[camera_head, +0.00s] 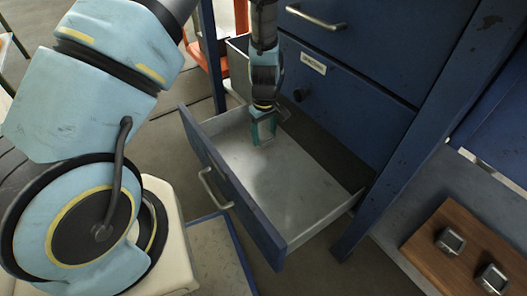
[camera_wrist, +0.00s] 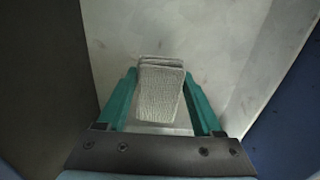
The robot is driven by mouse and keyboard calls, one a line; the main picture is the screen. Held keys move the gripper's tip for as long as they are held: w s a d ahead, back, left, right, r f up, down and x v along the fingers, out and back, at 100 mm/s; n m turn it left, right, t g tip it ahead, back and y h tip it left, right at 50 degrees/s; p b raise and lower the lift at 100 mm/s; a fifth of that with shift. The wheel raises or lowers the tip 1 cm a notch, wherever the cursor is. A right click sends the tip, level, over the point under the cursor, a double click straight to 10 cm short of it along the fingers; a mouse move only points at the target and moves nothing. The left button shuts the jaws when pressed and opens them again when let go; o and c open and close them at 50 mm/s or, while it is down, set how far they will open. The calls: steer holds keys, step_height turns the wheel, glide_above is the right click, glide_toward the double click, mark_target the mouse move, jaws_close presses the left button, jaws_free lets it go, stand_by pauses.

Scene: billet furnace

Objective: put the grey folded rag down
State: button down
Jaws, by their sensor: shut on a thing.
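The grey folded rag (camera_wrist: 160,92) is between the green fingers of my gripper (camera_wrist: 160,103) in the wrist view. My gripper is shut on it. In the head view my gripper (camera_head: 263,130) points down inside the open drawer (camera_head: 290,190), toward its far left end. The rag is hard to make out there. The drawer's pale floor lies below the rag in the wrist view. I cannot tell whether the rag touches it.
The drawer is pulled out of a blue cabinet (camera_head: 350,75), and its floor looks empty elsewhere. Its front has a metal handle (camera_head: 213,188). A wooden board (camera_head: 462,255) with two small metal blocks lies at the lower right.

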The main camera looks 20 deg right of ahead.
mark_target(264, 154)
steer(key=shift+f+b, duration=0.75)
steer(key=shift+f, duration=2.35)
steer(key=shift+f, duration=0.2)
steer(key=shift+c, duration=0.2)
jaws_free()
steer(key=shift+r, duration=0.15)
